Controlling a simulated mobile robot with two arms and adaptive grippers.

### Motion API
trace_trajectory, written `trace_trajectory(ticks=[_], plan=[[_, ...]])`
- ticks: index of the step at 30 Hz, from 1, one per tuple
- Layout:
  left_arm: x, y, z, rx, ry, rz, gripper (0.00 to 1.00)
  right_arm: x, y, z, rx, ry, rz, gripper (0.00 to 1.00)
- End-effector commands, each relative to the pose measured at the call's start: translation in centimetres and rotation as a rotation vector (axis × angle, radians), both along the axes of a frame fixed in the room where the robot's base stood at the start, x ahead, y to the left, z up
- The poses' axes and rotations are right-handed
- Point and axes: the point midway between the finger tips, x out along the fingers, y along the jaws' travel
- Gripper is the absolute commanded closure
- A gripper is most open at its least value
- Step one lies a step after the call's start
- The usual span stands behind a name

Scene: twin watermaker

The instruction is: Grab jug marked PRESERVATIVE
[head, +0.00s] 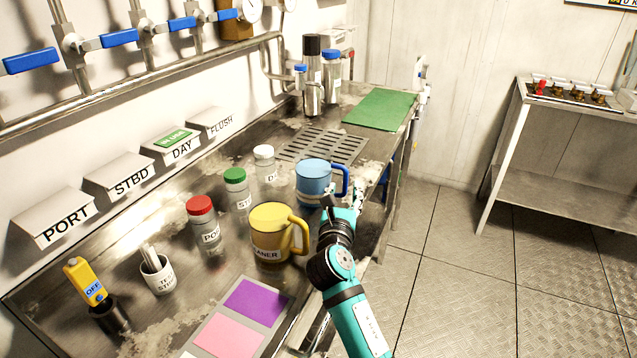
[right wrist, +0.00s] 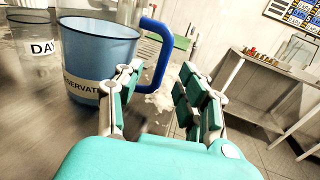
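The blue jug (head: 313,174) stands upright on the metal bench, its blue handle turned to the right. In the right wrist view the jug (right wrist: 98,52) fills the upper left, and its partly hidden label shows "SERVATI". My right gripper (head: 342,196) is just in front of the jug, on the handle side. In the right wrist view the gripper (right wrist: 158,88) is open, with its fingers apart. The handle (right wrist: 160,50) shows ahead, near the left finger and partly in the gap. I cannot tell whether a finger touches it. My left gripper is not in view.
A yellow jug (head: 271,235) ending in "ANER" stands close left of my right arm. Bottles with red (head: 203,222), green (head: 237,189) and white (head: 265,163) caps stand behind it. A drain grate (head: 323,147) and green mat (head: 381,109) lie farther back. Open floor is right.

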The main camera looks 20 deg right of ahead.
Motion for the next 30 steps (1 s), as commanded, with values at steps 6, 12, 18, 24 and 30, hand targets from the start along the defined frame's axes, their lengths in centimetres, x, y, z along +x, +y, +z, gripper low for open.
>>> trace_trajectory(ticks=[6, 12, 18, 24, 30], plan=[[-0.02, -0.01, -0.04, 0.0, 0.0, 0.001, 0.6, 1.59, -1.0, 0.0, 0.001, 0.0, 0.0, 0.61], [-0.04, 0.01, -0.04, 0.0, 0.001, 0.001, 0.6, 1.59, -1.0, -0.02, 0.001, 0.0, 0.001, 0.61], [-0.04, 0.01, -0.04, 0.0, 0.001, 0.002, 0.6, 1.57, -0.98, -0.03, 0.001, 0.0, 0.001, 0.87], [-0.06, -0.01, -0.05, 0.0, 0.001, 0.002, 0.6, 1.56, -0.97, -0.04, 0.001, 0.0, 0.001, 1.0], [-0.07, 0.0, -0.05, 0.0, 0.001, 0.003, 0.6, 1.56, -0.96, -0.04, 0.001, 0.0, 0.001, 1.0]])
